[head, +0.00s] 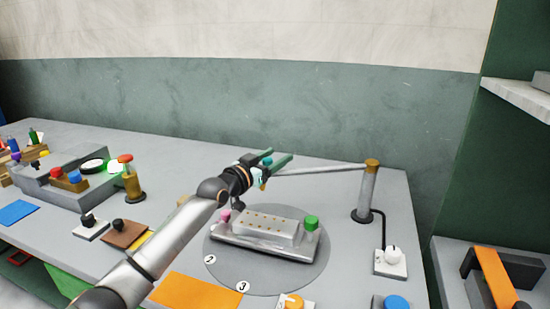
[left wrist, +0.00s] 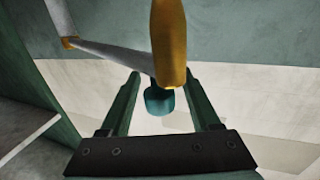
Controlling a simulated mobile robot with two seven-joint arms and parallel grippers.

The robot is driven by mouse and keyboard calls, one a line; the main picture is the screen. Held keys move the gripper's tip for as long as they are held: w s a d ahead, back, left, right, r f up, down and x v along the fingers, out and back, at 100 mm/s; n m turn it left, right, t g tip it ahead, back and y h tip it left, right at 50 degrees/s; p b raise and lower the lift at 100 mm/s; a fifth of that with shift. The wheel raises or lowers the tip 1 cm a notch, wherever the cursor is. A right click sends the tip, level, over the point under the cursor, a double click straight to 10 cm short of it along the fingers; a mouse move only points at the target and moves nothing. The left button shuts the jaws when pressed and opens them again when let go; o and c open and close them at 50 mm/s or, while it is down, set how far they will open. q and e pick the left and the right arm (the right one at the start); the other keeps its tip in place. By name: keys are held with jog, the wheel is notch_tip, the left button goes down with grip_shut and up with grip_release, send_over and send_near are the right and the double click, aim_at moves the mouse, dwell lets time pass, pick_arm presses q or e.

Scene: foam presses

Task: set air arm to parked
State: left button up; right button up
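The air arm (head: 320,170) is a thin grey bar reaching left from a grey post (head: 367,192) with a brass cap. In the left wrist view the bar (left wrist: 112,54) runs from the upper left to a brass end piece (left wrist: 168,45) with a teal knob (left wrist: 158,101). The teal knob also shows in the head view (head: 267,161). My left gripper (head: 281,158) is at the free end of the bar. In the left wrist view its fingers (left wrist: 163,88) are open on either side of the knob, with gaps visible. My right gripper is not in view.
Below the gripper, a grey metal press block (head: 265,232) with a green and a pink knob sits on a round numbered plate (head: 222,271). A white dial box (head: 390,262) is cabled to the post. An orange mat (head: 195,292) lies in front. A grey machine (head: 75,180) stands left.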

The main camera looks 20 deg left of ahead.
pick_arm(q)
grip_shut()
dwell(1.2)
